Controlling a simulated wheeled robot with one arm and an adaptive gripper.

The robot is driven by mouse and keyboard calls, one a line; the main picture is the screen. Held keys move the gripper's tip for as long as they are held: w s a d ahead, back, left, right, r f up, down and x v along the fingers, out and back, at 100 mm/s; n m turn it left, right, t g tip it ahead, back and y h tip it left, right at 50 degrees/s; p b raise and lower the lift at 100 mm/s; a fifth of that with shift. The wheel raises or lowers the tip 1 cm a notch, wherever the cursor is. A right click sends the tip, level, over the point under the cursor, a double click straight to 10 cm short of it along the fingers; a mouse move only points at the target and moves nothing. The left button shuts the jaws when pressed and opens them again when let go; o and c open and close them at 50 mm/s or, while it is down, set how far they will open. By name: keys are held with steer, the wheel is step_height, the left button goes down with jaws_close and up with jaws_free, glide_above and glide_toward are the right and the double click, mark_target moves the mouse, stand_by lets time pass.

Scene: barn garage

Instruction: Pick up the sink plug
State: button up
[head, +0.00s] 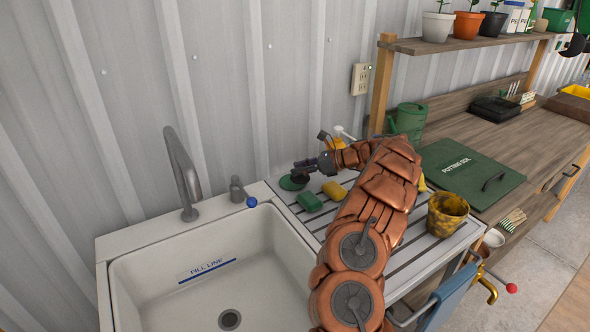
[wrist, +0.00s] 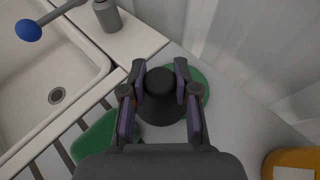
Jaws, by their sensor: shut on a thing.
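A dark, round-topped piece with a wider base, which looks like the sink plug (wrist: 163,108), sits between the two fingers of my gripper (wrist: 160,72) in the wrist view. My gripper is shut on its upper part. A round green disc (wrist: 203,88) shows beneath or behind it; I cannot tell whether it touches the plug. In the head view my gripper (head: 304,168) is at the back left of the drainboard, just above the green disc (head: 291,183). The plug is too small and covered to make out clearly there.
The white sink (head: 130,270) lies to the left, with a grey faucet (head: 182,175). A green sponge (head: 310,201) and a yellow sponge (head: 334,190) lie close by on the drainboard. A yellow pot (head: 447,214) stands at right. The metal wall is close behind.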

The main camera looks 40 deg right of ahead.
steer(key=s, duration=0.4)
steer(key=s+b, duration=0.1)
steer(key=s, duration=0.3)
steer(key=s+r+b, duration=0.1)
steer(key=s, duration=0.3)
steer(key=shift+d, duration=0.3)
